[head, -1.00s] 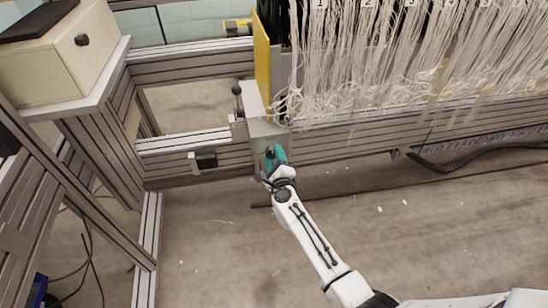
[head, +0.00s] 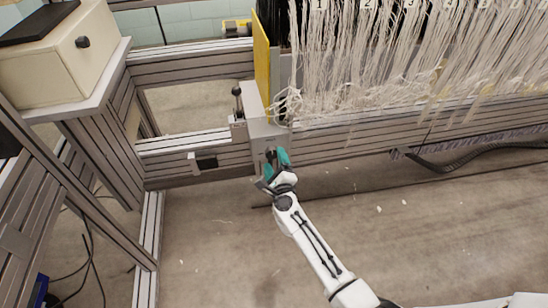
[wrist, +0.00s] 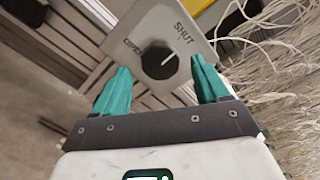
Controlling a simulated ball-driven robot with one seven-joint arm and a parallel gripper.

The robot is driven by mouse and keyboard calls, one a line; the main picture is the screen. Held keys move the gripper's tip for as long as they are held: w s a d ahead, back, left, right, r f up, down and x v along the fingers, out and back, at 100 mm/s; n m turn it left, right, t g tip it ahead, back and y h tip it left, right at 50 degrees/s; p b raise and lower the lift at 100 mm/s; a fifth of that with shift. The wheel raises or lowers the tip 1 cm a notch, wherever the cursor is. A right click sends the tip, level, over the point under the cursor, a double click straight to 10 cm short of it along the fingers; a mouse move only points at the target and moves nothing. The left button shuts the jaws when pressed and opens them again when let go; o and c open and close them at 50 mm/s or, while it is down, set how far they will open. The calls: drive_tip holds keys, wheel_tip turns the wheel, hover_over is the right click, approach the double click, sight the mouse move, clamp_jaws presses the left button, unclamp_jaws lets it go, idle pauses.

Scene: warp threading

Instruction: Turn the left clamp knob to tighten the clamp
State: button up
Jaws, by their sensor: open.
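The left clamp knob (wrist: 160,61) is a round black dial with a white pointer line, on a grey plate (wrist: 150,22) marked OPEN and SHUT. In the wrist view the pointer slants up and right, between the two words and toward SHUT. My gripper (wrist: 163,85) is open, with one teal finger on each side of the knob in the picture and no visible contact. In the head view my gripper (head: 277,157) is at the grey clamp post (head: 257,122), and the knob is hard to make out there.
Pale warp threads (head: 370,60) hang in a dense bundle to the right, with loose ends close to the clamp. A yellow panel (head: 262,50) stands above the post. Metal frame rails (head: 195,150) run left.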

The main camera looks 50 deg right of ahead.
drive_tip(key=p+v, duration=0.1)
drive_tip(key=v, duration=0.8)
drive_tip(key=shift+p, duration=0.35)
drive_tip(key=shift+w, duration=0.1)
drive_tip(key=s+a+r+n+g+y, duration=0.2)
drive_tip(key=a+n+y, duration=1.3)
drive_tip(key=n, duration=0.6)
drive_tip(key=s+d+n+g+h, duration=0.2)
drive_tip(key=s+n+g, duration=0.35)
drive_tip(key=s, duration=0.55)
drive_tip(key=s+d+n+g+h, duration=0.1)
drive_tip(key=s+n+g+h, duration=0.4)
drive_tip(key=s, duration=0.6)
wheel_tip(320, 180, up, 22)
drive_tip(key=s+g+y+p, duration=0.1)
drive_tip(key=p, duration=2)
drive_tip(key=shift+d+m+y+p, duration=0.3)
drive_tip(key=shift+d+m+y, duration=0.1)
drive_tip(key=shift+d, duration=0.1)
